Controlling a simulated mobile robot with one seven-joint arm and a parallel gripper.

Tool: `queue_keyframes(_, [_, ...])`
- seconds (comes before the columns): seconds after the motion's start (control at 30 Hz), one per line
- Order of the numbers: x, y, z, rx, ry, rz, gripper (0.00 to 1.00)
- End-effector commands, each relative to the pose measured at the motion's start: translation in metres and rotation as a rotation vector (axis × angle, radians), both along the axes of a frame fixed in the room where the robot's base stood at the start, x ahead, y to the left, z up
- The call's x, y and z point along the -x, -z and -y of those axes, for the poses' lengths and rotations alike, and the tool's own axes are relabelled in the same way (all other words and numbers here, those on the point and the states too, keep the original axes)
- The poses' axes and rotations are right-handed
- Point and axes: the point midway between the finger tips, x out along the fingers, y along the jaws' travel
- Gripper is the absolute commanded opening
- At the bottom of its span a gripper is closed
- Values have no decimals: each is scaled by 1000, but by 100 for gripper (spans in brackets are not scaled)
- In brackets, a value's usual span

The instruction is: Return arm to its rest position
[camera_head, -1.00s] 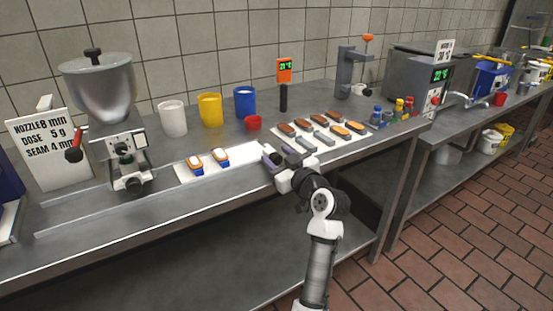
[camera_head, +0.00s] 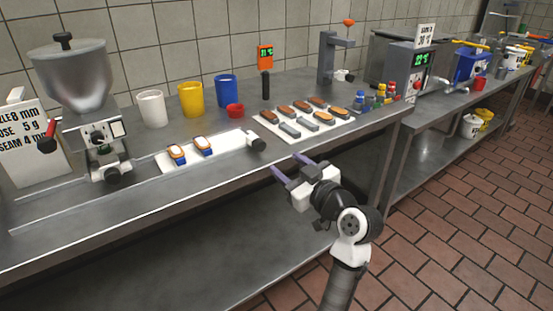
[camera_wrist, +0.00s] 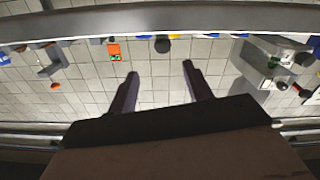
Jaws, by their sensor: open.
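My gripper (camera_head: 291,166) is in front of the steel counter's front edge, its two grey-violet fingers apart and nothing between them. In the wrist view my gripper (camera_wrist: 160,70) also shows spread, empty fingers. My arm bends up from the lower right, clear of the counter (camera_head: 200,195).
A hopper machine (camera_head: 75,80) stands at left. White, yellow and blue cups (camera_head: 227,91) stand behind the tray. A second tray with several bars (camera_head: 318,112) lies farther right, near small bottles (camera_head: 381,92). Open brick floor (camera_head: 450,220) lies at right.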

Motion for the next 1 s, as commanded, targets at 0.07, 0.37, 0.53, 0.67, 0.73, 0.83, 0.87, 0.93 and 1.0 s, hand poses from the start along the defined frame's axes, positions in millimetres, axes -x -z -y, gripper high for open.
queue_keyframes(0.07, [8, 0, 6, 0, 2, 0, 50])
queue_keyframes(0.37, [14, 0, 10, 0, 0, 0, 50])
queue_keyframes(0.53, [14, 0, 10, 0, 0, 0, 50])
queue_keyframes(0.67, [7, -19, -22, -19, -6, 40, 50])
queue_keyframes(0.73, [2, -40, -55, -46, -10, 88, 50])
queue_keyframes(0.83, [5, -80, -116, -110, -27, 191, 50])
queue_keyframes(0.87, [9, -93, -135, -133, -36, 226, 50])
queue_keyframes(0.93, [25, -123, -177, -195, -62, 311, 50])
queue_keyframes(1.0, [49, -152, -216, -263, -99, 398, 50])
